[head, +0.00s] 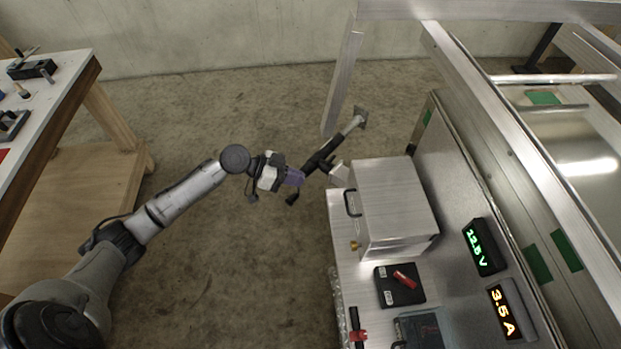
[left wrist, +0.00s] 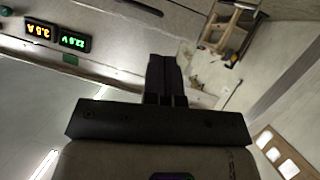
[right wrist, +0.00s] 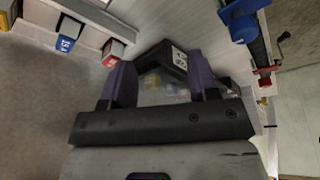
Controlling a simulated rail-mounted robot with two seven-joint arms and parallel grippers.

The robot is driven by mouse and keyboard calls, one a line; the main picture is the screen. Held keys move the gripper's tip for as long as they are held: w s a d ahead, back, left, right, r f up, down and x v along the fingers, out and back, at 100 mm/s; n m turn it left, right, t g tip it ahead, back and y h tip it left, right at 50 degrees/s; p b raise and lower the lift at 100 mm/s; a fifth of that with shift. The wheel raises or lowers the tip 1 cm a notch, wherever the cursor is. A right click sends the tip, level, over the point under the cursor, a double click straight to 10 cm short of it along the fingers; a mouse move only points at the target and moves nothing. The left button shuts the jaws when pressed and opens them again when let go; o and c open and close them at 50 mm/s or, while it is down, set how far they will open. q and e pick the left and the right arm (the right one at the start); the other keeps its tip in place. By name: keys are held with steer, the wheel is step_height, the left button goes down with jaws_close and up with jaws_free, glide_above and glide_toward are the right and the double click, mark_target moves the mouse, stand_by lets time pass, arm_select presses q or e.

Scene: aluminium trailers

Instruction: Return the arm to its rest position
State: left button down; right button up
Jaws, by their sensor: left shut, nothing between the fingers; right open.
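My left arm reaches in from the left in the head view. Its gripper (head: 298,178) hangs above the bare floor, just left of the aluminium tongue box area. In the left wrist view its dark fingers (left wrist: 165,62) are together with nothing between them. My right gripper does not show in the head view. In the right wrist view its purple fingers (right wrist: 160,75) are spread apart and empty. Beyond them is a black case (right wrist: 162,62) with a white label. Whether the fingers touch anything is hard to tell.
A dark-and-silver jack-like part (head: 340,140) is close to the left gripper. A metal box (head: 395,205) and lit readouts (head: 484,247) stand on the right. A workbench (head: 78,85) is at the left. Floor (head: 230,270) between is clear. A blue tool (right wrist: 243,20) shows near the right gripper.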

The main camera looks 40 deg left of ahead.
steer(key=shift+a, duration=0.15)
arm_select(q)
steer(key=shift+s+a+r, duration=0.15)
steer(key=shift+s+a, duration=0.25)
steer(key=shift+a, duration=0.1)
